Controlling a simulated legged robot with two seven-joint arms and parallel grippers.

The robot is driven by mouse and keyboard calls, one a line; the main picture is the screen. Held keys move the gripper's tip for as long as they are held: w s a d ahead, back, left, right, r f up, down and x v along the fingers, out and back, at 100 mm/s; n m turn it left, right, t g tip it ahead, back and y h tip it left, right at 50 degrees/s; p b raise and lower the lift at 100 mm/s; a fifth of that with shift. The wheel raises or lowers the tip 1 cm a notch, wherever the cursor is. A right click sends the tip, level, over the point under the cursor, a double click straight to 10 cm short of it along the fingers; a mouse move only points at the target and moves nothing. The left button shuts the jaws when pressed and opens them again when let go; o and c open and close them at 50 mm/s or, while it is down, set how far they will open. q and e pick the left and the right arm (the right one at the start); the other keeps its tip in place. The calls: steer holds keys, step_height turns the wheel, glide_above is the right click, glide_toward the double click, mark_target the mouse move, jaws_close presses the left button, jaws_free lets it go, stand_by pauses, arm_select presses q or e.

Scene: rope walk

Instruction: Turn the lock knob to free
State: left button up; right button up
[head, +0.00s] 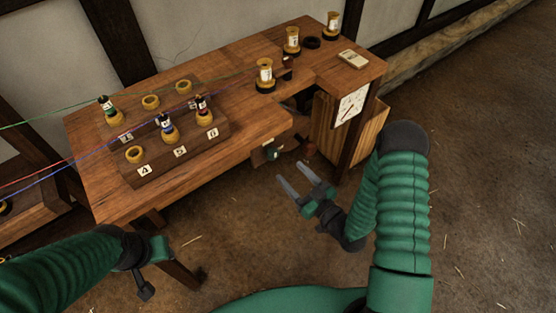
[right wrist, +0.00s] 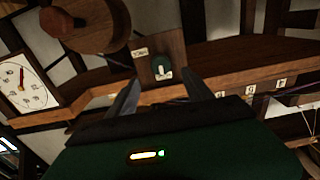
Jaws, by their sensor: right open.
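The lock knob (head: 272,153) is a small dark green knob on a plate under the table's front edge. In the right wrist view the knob (right wrist: 162,68) sits on a brown wooden plate (right wrist: 147,78) beside a small white label (right wrist: 141,52), whose lettering I cannot read surely. My right gripper (head: 292,174) is open and empty, below and in front of the knob in the head view. In the right wrist view its two fingers point toward the plate, with the knob between their tips in the picture; contact is not visible. My left gripper (head: 152,262) is at lower left, its fingers unclear.
The wooden table (head: 240,130) carries several spools, with coloured strands running left. A round wooden part (right wrist: 85,25) is close to the plate in the right wrist view. The floor in front is clear.

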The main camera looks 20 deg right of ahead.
mark_target(275, 156)
steer(key=x, duration=0.7)
steer(key=shift+w+a, duration=0.15)
steer(key=shift+w, duration=0.1)
steer(key=shift+f, duration=0.1)
jaws_close()
